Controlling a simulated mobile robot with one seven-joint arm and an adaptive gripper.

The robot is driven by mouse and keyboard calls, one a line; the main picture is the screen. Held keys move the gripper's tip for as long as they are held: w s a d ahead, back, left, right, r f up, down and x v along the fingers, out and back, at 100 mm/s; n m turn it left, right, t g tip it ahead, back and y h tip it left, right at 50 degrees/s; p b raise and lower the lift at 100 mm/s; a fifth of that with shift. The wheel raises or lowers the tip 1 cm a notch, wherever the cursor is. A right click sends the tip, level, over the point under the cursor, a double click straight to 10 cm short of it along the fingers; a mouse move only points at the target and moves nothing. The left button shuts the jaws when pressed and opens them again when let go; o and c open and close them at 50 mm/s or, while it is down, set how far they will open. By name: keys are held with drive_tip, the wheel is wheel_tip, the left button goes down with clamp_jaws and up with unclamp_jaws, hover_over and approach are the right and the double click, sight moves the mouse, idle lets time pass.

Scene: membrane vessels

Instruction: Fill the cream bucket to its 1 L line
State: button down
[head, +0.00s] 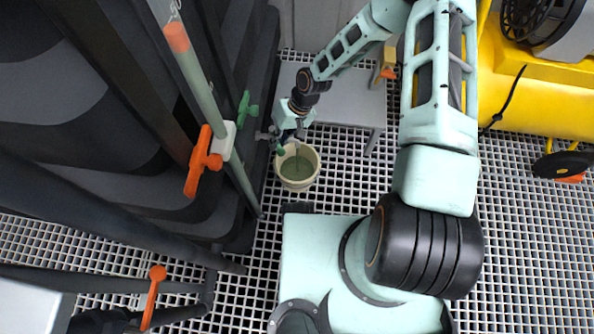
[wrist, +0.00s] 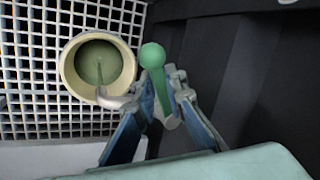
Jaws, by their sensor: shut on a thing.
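The cream bucket (head: 316,174) stands on the grating floor beside the dark vessel, with greenish liquid inside. It also shows in the wrist view (wrist: 66,76), where a pale curved spout (wrist: 117,100) reaches over its rim. A thin streak runs down from the spout side into the liquid, and looks like a running stream. My gripper (wrist: 158,88) is shut on a green tap handle (wrist: 154,62), just right of the bucket in the wrist view. In the head view my gripper (head: 283,138) is at the bucket's far edge. I cannot read a 1 L line.
The large black vessel (head: 150,150) fills the left side. Its pipe carries an orange valve handle (head: 203,160) and a green one (head: 243,108). A grey bench (head: 345,105) stands behind the bucket, and a yellow machine (head: 540,100) at right. Grating right of the bucket is clear.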

drive_tip(key=shift+s+a+m+t, duration=0.1)
drive_tip(key=shift+a+m+t, duration=0.35)
drive_tip(key=shift+m, duration=0.6)
drive_tip(key=shift+s+a+m+t, duration=0.1)
drive_tip(key=shift+a+m+t, duration=0.35)
drive_tip(key=shift+m, duration=0.55)
drive_tip(key=shift+s+a+m+t, duration=0.1)
drive_tip(key=shift+a+m+t, duration=0.3)
drive_tip(key=shift+m, duration=0.65)
drive_tip(key=c, duration=1.9)
unclamp_jaws()
drive_tip(key=shift+a, duration=0.15)
drive_tip(key=shift+c, duration=0.2)
drive_tip(key=v, duration=1.2)
drive_tip(key=shift+d, duration=0.2)
drive_tip(key=shift+w+f, duration=0.1)
